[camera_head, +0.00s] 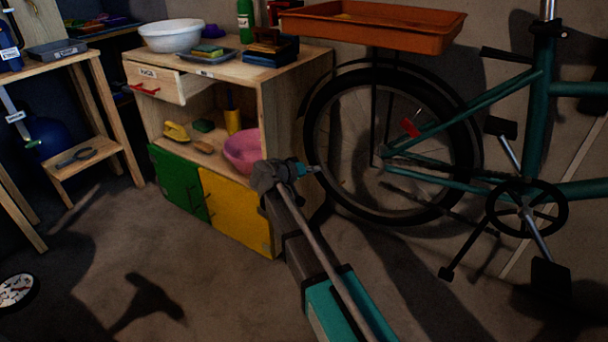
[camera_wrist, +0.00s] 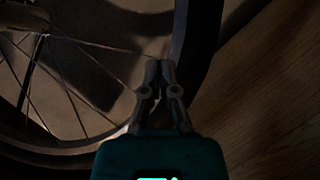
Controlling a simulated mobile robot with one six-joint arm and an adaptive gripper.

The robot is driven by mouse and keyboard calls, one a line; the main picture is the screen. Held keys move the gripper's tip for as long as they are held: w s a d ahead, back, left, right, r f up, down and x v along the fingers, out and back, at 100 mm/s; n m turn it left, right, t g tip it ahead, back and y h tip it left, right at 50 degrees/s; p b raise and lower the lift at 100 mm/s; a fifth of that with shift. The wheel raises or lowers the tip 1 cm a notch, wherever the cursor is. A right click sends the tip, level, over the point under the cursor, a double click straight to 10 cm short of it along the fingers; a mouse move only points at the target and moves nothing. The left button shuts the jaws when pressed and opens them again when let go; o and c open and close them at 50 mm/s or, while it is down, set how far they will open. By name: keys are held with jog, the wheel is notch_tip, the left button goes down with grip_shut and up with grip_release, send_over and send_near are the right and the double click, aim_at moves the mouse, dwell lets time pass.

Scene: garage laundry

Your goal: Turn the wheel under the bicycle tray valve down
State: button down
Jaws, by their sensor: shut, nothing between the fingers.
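The bicycle wheel (camera_head: 465,125) stands upright against the wall, with a black tyre and thin spokes. An orange tray (camera_head: 375,28) is above it. A small red piece (camera_head: 410,127) sits among the spokes, right of and above the hub; I cannot tell if it marks the valve. My gripper (camera_head: 317,169) is at the wheel's left side. In the wrist view my gripper (camera_wrist: 160,63) is shut and empty, its tips over the spoke area just inside the tyre (camera_wrist: 204,65). I cannot tell whether it touches the wheel. The red piece is not visible there.
A wooden cabinet (camera_head: 268,95) with green and yellow doors stands close left of my gripper, holding a pink bowl (camera_head: 242,150). The teal bicycle frame (camera_head: 540,110), crank and pedals are to the right. A wooden bench (camera_head: 95,80) is far left. The front floor is largely clear.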

aim_at(341, 190)
jog(key=w+d+f, duration=0.1)
jog(key=d+f+b, duration=0.1)
jog(key=d, duration=0.1)
jog(key=shift+w, duration=0.35)
jog(key=shift+s+d+f+b, duration=0.1)
jog(key=shift+d+f+b, duration=0.7)
jog(key=shift+d+b, duration=0.3)
jog(key=shift+s+d+f+b, duration=0.1)
jog(key=shift+s+f+b, duration=0.05)
jog(key=shift+f+b, duration=0.15)
jog(key=s+d+f+b, duration=0.2)
jog(key=d+f+b, duration=0.1)
jog(key=shift+d+f, duration=0.15)
jog(key=shift+s+d+f+b, duration=0.2)
jog(key=shift+d+b, duration=0.15)
jog(key=shift+d, duration=0.15)
jog(key=shift+w, duration=0.1)
jog(key=shift+a+r, duration=0.1)
jog(key=shift+a, duration=0.05)
